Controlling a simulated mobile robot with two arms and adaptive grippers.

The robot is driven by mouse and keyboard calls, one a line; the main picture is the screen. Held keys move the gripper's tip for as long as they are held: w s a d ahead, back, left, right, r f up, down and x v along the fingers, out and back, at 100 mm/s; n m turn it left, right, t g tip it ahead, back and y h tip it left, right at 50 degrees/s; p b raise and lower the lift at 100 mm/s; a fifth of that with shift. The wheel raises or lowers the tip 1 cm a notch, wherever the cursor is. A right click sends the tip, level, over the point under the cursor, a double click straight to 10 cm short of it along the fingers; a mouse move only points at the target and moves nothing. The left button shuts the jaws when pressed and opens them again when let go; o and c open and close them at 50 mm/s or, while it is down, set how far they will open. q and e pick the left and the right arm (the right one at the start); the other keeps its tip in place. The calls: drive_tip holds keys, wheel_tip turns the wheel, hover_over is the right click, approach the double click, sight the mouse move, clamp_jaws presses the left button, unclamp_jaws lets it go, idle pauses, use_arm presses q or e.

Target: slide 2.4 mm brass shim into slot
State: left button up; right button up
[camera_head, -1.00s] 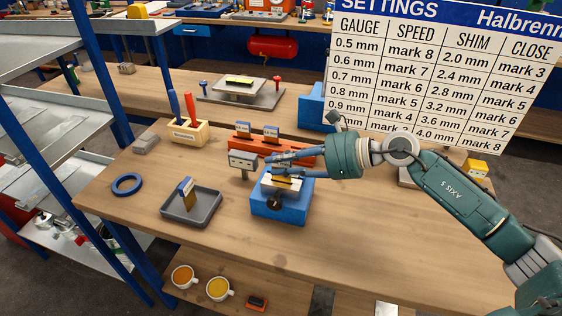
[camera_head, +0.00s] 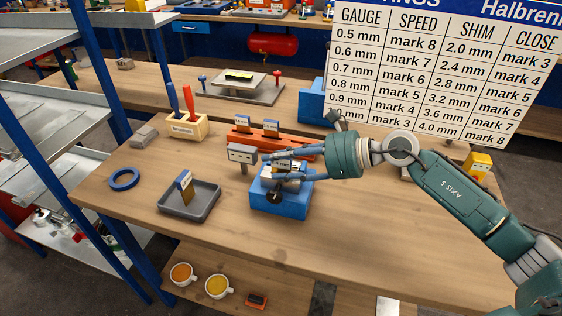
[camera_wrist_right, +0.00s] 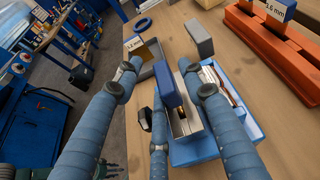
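The blue fixture (camera_head: 280,205) stands on the bench with a dark round knob on its front. In the right wrist view, its pale metal block (camera_wrist_right: 186,122) has a slot along the top. A blue-capped shim (camera_wrist_right: 166,84) stands upright at this block; whether it is fully seated in the slot is hidden. My right gripper (camera_head: 268,164) is over the fixture, its fingers around the shim's cap with gaps at the sides, so it looks open. It also shows in the right wrist view (camera_wrist_right: 165,68). The shim's label is not readable. My left gripper is not in view.
A grey tray (camera_head: 206,205) holds another labelled brass shim (camera_head: 184,184). An orange rack (camera_head: 246,139) with labelled shims stands close behind the fixture. A small grey sign (camera_head: 242,153) is beside it. A settings board (camera_head: 440,75) hangs at right.

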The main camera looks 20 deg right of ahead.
drive_tip(key=shift+s+d+r, duration=0.1)
drive_tip(key=shift+s+d, duration=0.2)
drive_tip(key=shift+d, duration=0.15)
drive_tip(key=v, duration=1.1)
drive_tip(key=shift+r, duration=0.15)
